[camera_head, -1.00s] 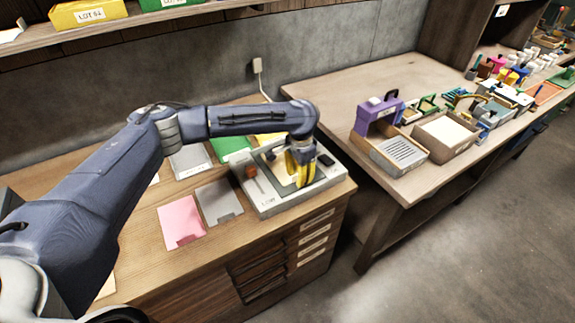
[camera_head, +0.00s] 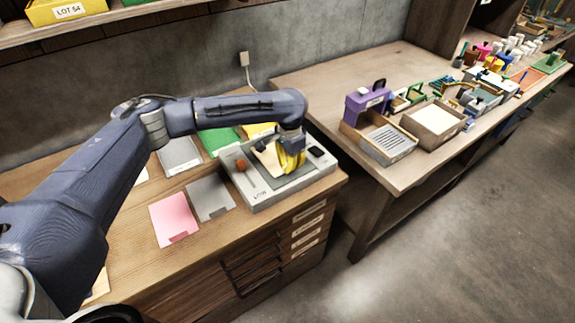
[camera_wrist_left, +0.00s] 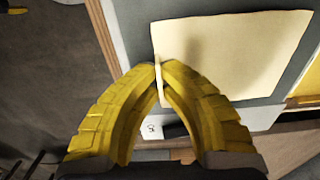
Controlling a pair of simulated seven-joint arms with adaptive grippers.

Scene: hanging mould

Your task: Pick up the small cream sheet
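The small cream sheet (camera_head: 266,158) is at the grey device (camera_head: 262,203) on the wooden cabinet top, partly hidden by my left gripper. In the left wrist view the cream sheet (camera_wrist_left: 235,55) fills the upper middle, over a grey plate, with a narrow upright lip along its left edge. My left gripper (camera_head: 288,168) has yellow fingers pointing down at the device. In the left wrist view the fingertips of the left gripper (camera_wrist_left: 159,68) close together on that lip. I cannot tell whether the sheet touches the plate. My right gripper is out of view.
Pink (camera_head: 174,219), grey (camera_head: 211,197) and green (camera_head: 220,140) sheets lie left of the device. An orange-red knob (camera_head: 241,165) stands on the device. The bench (camera_head: 335,85) at right holds a purple tool (camera_head: 368,103) and an open box (camera_head: 434,124).

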